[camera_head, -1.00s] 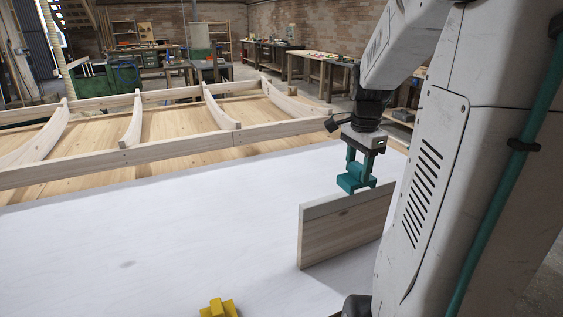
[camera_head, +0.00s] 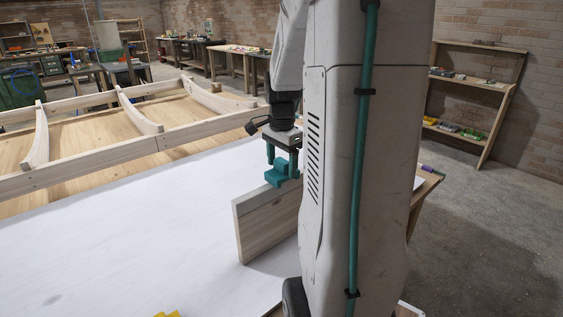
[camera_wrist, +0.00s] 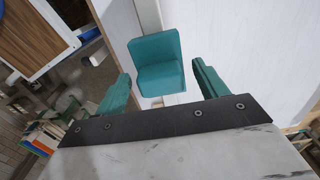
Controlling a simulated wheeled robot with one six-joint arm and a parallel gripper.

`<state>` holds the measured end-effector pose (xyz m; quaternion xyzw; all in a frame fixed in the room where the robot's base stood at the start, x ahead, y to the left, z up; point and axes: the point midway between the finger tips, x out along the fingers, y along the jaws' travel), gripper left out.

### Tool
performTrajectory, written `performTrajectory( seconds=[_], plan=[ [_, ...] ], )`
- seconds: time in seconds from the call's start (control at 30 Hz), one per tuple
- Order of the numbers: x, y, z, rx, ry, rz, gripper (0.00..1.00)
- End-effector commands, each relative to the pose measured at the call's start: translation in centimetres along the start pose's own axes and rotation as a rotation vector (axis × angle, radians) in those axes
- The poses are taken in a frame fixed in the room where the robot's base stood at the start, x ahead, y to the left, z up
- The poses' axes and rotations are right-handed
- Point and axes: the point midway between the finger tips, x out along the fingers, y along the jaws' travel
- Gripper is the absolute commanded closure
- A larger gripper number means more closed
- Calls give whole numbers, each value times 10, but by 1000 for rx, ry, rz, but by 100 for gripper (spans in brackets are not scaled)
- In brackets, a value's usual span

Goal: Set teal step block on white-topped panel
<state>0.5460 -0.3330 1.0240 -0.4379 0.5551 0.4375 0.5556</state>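The teal step block (camera_head: 276,177) sits at the top edge of the white-topped panel (camera_head: 262,232), a wooden board standing upright on the white table surface. In the wrist view the block (camera_wrist: 158,62) lies over the panel's pale top edge (camera_wrist: 148,18). My gripper (camera_head: 281,165) is just above the block, pointing down. In the wrist view its teal fingers stand apart on either side of the block, with narrow gaps visible, so it looks open. My own arm hides the panel's right end.
The white table (camera_head: 120,235) is clear left of the panel. A wooden frame with curved ribs (camera_head: 140,112) lies behind it. A yellow object (camera_head: 167,314) shows at the bottom edge. Shelves (camera_head: 470,95) stand against the brick wall at right, with open floor before them.

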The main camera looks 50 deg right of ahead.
Motion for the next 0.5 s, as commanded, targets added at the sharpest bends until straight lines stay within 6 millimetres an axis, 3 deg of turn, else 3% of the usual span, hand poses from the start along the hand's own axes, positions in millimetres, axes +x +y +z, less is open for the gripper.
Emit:
performTrajectory(
  seconds=[0.33,0.5],
  plan=[
    [-3,0,0,0,1,-1,24],
    [-26,0,0,0,2,-4,24]
  ],
)
